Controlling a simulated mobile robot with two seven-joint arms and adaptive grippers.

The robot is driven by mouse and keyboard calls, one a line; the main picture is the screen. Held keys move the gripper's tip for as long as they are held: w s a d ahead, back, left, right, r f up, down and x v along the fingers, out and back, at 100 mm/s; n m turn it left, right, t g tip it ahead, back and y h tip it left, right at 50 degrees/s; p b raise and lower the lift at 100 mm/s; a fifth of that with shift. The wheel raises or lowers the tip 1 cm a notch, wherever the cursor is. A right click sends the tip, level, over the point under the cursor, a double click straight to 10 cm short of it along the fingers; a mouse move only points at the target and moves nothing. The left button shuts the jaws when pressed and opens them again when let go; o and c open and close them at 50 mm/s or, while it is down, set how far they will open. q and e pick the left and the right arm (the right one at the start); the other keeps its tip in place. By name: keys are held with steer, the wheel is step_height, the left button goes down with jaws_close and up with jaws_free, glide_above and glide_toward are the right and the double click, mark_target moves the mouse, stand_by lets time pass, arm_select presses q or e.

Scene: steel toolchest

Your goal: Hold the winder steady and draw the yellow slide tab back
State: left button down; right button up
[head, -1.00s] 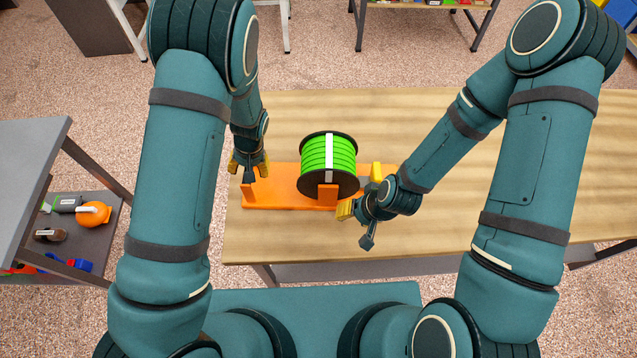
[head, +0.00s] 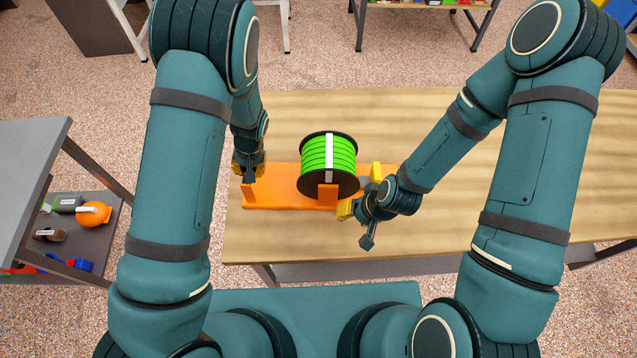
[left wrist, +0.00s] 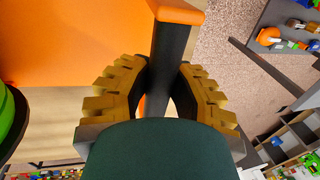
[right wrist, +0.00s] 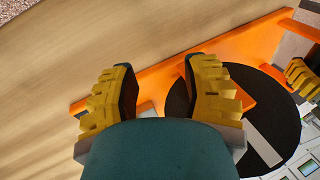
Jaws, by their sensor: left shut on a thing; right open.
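The winder has a flat orange base (head: 285,203) on the wooden table and carries a green spool (head: 314,155) with black flanges and a white strip. My right gripper (head: 361,192) is open at the base's right end, beside the spool. In the right wrist view its fingers (right wrist: 160,85) are spread, with the orange base edge beyond them. I cannot make out the yellow slide tab, perhaps hidden by this gripper.
The wooden table (head: 480,160) is bare to the right and behind the winder. A grey shelf unit (head: 35,145) with several small items stands left of the table. The spool's black flange (right wrist: 260,115) is close to my right gripper's finger.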

steer(key=shift+c, duration=0.4)
stand_by(2.4)
steer(key=c, duration=0.5)
steer(key=shift+w+d+n, duration=0.1)
steer(key=shift+w+n, duration=0.05)
steer(key=shift+n, duration=0.15)
jaws_close()
steer(key=n, duration=0.1)
steer(key=w+n, duration=0.1)
steer(key=n, duration=0.1)
steer(key=d+n+g, duration=0.1)
steer(key=shift+w+r, duration=0.2)
steer(key=shift+r, duration=0.05)
steer(key=w+d+r+n, duration=0.2)
steer(key=w+r+n, duration=0.1)
steer(key=n, duration=0.2)
steer(key=w+d+r+n, duration=0.2)
steer(key=w+r+n, duration=0.1)
steer(key=w+n, duration=0.1)
steer(key=w+d+r+n+g, duration=0.1)
steer(key=w+d+r+n, duration=0.1)
steer(key=n, duration=0.3)
steer(key=shift+w+d+r+n, duration=0.3)
steer(key=shift+w+d+r, duration=0.1)
steer(key=shift+w+r, duration=0.4)
glide_above(365, 181)
step_height(365, 181, down, 9)
steer(key=shift+f, duration=0.1)
